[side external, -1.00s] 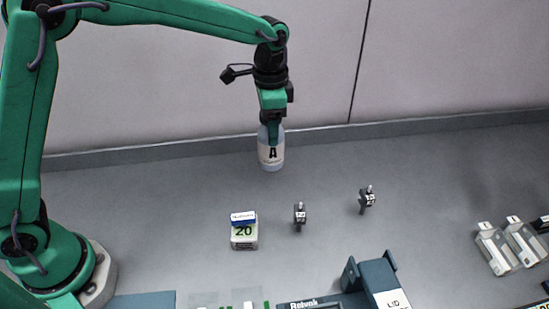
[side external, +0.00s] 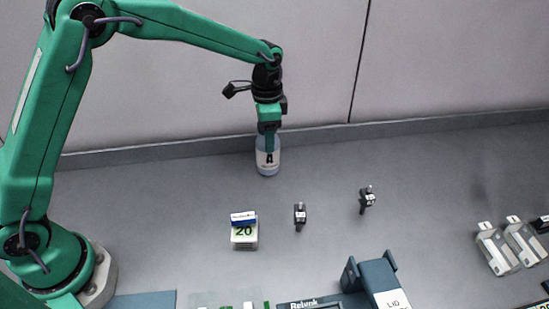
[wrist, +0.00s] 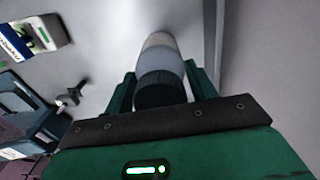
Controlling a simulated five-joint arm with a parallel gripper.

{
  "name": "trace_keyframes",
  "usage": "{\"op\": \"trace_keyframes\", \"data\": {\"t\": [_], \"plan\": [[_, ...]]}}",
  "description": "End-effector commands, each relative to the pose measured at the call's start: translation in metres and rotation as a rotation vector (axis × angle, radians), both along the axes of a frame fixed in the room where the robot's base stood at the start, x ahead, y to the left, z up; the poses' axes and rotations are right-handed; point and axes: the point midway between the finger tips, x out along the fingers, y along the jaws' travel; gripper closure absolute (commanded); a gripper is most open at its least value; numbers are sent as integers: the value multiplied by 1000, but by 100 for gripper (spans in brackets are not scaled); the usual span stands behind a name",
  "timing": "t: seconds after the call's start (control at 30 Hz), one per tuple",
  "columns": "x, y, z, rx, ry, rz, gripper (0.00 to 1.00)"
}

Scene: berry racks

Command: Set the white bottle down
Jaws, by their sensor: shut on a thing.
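The white bottle (side external: 268,165) has a pale label marked A and stands upright near the back wall in the side external view. My gripper (side external: 268,150) points down and is shut on its upper part. In the wrist view the bottle (wrist: 161,55) shows its dark cap between the two green fingers of my gripper (wrist: 158,88). The bottle's base looks at or very close to the grey surface; I cannot tell whether it touches.
A white box marked 20 (side external: 244,236) with a blue top stands in front of the bottle. Two small dark clamp-like items (side external: 300,216) (side external: 366,199) stand to the right. A dark blue rack (side external: 372,280) is at the front. The surface right of the bottle is clear.

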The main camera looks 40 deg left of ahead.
Motion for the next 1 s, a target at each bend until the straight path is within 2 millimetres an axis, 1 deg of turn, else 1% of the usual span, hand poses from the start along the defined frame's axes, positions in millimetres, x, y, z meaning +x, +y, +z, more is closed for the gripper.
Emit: {"op": "trace_keyframes", "data": {"t": [0.1,0.37,0.53,0.57,0.63,0.67,1.0], "plan": [[0,0,-5,0,-3,0,92],[0,0,-5,-1,-4,0,92],[0,0,-9,-1,-2,0,92],[0,0,-9,0,-1,0,38],[0,0,-9,0,-1,0,24],[0,0,-9,0,-1,0,22],[0,0,-8,-1,-2,0,22]]}}
